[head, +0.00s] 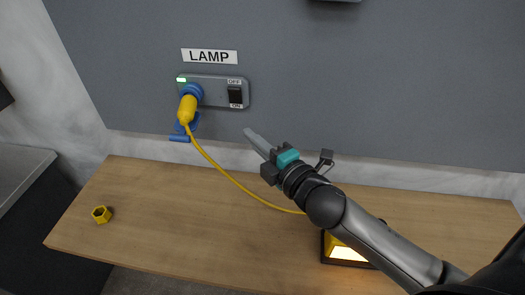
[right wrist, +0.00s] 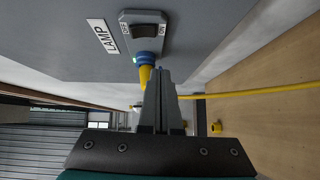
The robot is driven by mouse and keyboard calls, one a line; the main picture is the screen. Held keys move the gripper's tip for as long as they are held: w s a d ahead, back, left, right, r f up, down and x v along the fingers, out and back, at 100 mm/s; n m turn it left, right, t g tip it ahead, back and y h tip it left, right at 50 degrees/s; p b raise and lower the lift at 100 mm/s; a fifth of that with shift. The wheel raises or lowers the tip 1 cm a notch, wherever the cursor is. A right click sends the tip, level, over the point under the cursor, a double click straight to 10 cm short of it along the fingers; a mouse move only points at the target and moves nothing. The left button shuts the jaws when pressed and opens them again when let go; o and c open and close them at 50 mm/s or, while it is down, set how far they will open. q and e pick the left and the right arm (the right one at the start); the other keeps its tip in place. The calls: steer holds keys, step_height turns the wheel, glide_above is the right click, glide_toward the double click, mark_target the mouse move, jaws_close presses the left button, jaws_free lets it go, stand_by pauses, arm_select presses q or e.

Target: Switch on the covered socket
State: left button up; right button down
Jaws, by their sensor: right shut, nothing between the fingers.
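A grey socket box (head: 212,84) is fixed to the wall panel under a LAMP label (head: 209,56). Its black rocker switch (head: 235,95) sits at the right, with OFF above and ON below; its tilt is hard to tell. A green light (head: 181,80) glows at the box's upper left. A yellow plug (head: 187,108) sits in the blue socket (head: 193,91), whose blue cover (head: 180,138) hangs below. The switch also shows in the right wrist view (right wrist: 144,30). My right gripper (head: 249,134) is shut and empty, below and right of the switch, apart from it.
A yellow cable (head: 232,181) runs from the plug across the wooden bench (head: 160,225) behind my right arm. A lamp (head: 347,252), partly hidden by that arm, glows on the bench. A small yellow hexagonal piece (head: 101,214) lies at the left. The bench's left part is mostly clear.

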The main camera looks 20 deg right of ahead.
arm_select(q)
steer(key=shift+s+d+f, duration=0.15)
steer(key=shift+s+f, duration=0.2)
arm_select(e)
steer(key=s, duration=0.3)
steer(key=shift+s+d+f, duration=0.15)
steer(key=shift+s+d, duration=0.05)
steer(key=shift+d, duration=0.2)
